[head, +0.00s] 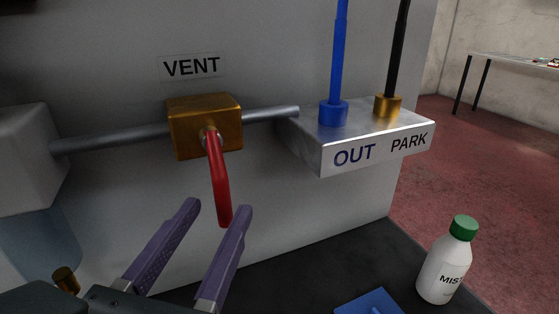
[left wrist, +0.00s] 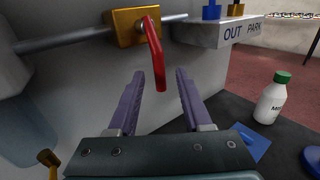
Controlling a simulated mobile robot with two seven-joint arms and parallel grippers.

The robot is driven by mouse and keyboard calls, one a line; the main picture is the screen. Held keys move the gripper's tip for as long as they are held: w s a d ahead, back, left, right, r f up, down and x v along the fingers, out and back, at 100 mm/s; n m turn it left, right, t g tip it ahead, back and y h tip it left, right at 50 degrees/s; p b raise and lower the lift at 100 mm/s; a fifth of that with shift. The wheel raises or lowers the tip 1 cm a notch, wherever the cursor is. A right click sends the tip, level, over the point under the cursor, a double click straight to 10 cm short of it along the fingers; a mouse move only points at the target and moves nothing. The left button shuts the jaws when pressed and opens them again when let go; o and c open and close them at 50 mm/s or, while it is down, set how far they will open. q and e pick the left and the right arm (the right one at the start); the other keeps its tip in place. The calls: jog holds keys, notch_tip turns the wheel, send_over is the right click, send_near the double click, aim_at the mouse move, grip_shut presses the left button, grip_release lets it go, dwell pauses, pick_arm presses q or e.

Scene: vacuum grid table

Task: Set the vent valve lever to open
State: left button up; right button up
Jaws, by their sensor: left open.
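The vent valve is a brass block (head: 205,128) on a grey horizontal pipe, below a VENT label (head: 192,67). Its red lever (head: 219,185) hangs down from the block, roughly across the pipe, with its lower end slightly to the right. My left gripper (head: 218,207) is open, its two purple fingers pointing up at the lever's lower end. In the left wrist view the lever (left wrist: 156,62) reaches down above the gap between the fingers (left wrist: 160,75). I cannot tell whether either finger touches it. My right gripper is not in view.
A metal block (head: 310,150) marked OUT and PARK holds a blue rod (head: 338,60) and a black rod (head: 397,45) to the right. A white bottle with a green cap (head: 446,265) and a blue item (head: 368,303) are on the dark table. A grey box (head: 25,160) is at left.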

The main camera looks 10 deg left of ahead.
pick_arm(q)
jog(key=w, duration=0.6)
jog(key=shift+w, duration=0.4)
jog(key=shift+c, duration=0.2)
grip_shut()
dwell(0.7)
